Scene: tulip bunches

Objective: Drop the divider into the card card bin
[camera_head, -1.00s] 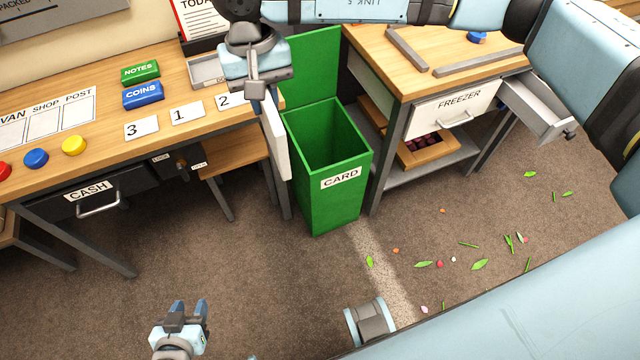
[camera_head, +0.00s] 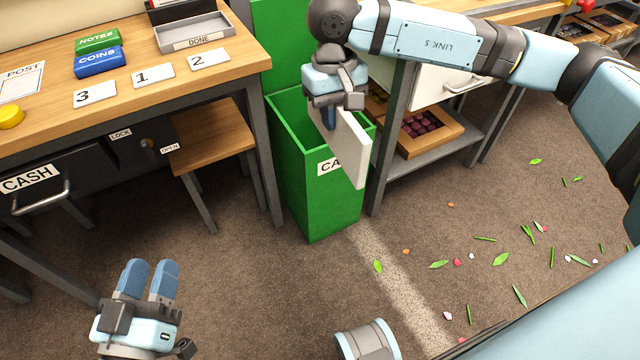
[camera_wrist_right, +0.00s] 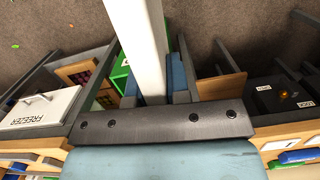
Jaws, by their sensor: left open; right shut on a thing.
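The divider (camera_head: 350,150) is a flat pale panel. My right gripper (camera_head: 331,115) is shut on its upper part and holds it hanging down; it also shows in the right wrist view (camera_wrist_right: 138,40). The card bin (camera_head: 315,205) is green, open-topped and labelled CARD, with its green lid (camera_head: 283,45) raised behind. In the head view the divider covers the right part of the bin's opening and of its label, and its lower end shows in front of the bin's front face. My left gripper (camera_head: 147,280) is open and empty, low at the left above the floor.
A wooden bench with a CASH drawer (camera_head: 40,190) stands left of the bin, with a small wooden stool (camera_head: 212,140) under it. A table with a FREEZER drawer (camera_head: 440,85) stands at the right. Leaves and petals (camera_head: 500,258) lie scattered on the floor.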

